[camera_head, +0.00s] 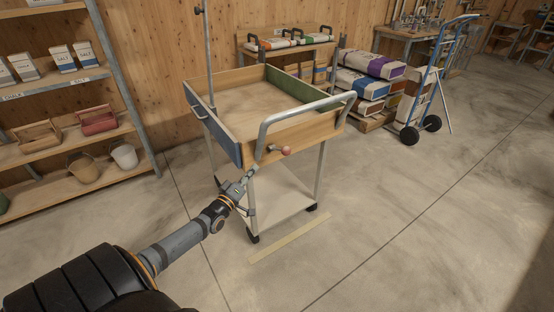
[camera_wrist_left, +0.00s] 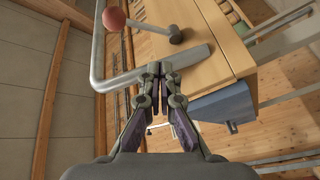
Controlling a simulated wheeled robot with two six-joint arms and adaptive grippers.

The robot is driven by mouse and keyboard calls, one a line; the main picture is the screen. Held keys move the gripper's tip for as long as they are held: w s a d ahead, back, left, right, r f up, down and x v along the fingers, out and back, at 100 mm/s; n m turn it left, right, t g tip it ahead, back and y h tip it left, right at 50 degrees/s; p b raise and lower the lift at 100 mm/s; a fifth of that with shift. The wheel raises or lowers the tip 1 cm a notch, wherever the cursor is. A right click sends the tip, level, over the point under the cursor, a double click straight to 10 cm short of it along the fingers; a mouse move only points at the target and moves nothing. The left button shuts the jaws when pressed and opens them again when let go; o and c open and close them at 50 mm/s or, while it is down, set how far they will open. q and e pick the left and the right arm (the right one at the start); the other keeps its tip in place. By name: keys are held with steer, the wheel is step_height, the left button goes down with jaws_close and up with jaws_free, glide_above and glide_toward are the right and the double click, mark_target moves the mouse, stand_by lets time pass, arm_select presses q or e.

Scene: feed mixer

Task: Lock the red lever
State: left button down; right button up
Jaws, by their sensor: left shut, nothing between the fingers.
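The red lever (camera_head: 286,150) is a short metal arm with a red ball knob, mounted on the front wooden panel of the cart (camera_head: 318,134). In the head view its knob points right. In the left wrist view the red knob (camera_wrist_left: 114,19) is at the upper left, with its rod running right to a dark pivot (camera_wrist_left: 176,36). My left gripper (camera_head: 250,173) is just below and left of the lever, near the cart's front corner. Its fingers (camera_wrist_left: 160,72) are shut and empty, close to the metal handle bar and apart from the knob. My right gripper is out of view.
A curved metal push handle (camera_head: 305,107) sticks out from the cart's front. A blue panel (camera_head: 222,138) covers its left side. Shelves (camera_head: 100,78) with bins stand at left; a blue hand truck (camera_head: 432,80) stands at right. The floor (camera_head: 410,210) at front right is clear.

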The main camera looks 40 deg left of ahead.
arm_select(q)
steer(key=shift+n+t+h, duration=0.3)
steer(key=shift+n+t, duration=0.2)
steer(key=shift+t, duration=0.3)
steer(key=r, duration=0.3)
steer(key=d+r, duration=0.1)
steer(key=r, duration=0.1)
steer(key=shift+w+r, duration=0.15)
steer(key=shift+w, duration=0.2)
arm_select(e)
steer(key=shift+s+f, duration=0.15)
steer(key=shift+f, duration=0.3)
arm_select(q)
steer(key=shift+w, duration=0.1)
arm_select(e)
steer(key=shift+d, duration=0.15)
arm_select(q)
step_height(320, 180, up, 2)
steer(key=b, duration=0.5)
glide_above(277, 149)
steer(key=s, duration=0.3)
steer(key=shift+s+d+f+p, duration=0.15)
steer(key=shift+d+f+p, duration=0.6)
steer(key=shift+d, duration=0.4)
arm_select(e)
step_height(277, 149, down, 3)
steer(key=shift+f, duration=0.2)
